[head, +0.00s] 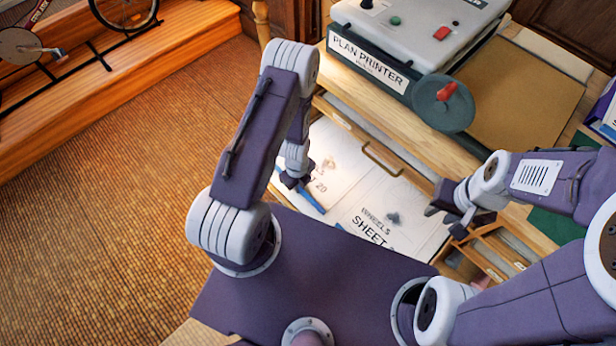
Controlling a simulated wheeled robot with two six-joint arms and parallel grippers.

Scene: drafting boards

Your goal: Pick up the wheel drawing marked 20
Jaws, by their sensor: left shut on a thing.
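The wheel drawing marked 20 (325,160) is a white sheet in the open drawer below the plan printer. Its "20" shows just right of my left gripper, and my arm hides part of its lettering. My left gripper (293,183) is shut at the sheet's left side, on what looks like its edge; the contact is hard to see. A second white sheet (400,205), lettered "WHEELS SHEET 2" with the last part unclear, lies to its right. My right gripper (457,212) is open and empty above the drawer's right end.
The plan printer (372,66) with a grey crank wheel stands on the wooden cabinet behind. A drawer handle (382,158) stands out near the sheets. A blue strip (311,201) lies by the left gripper. A divided wooden tray (492,252) is at right. Carpet is clear at left.

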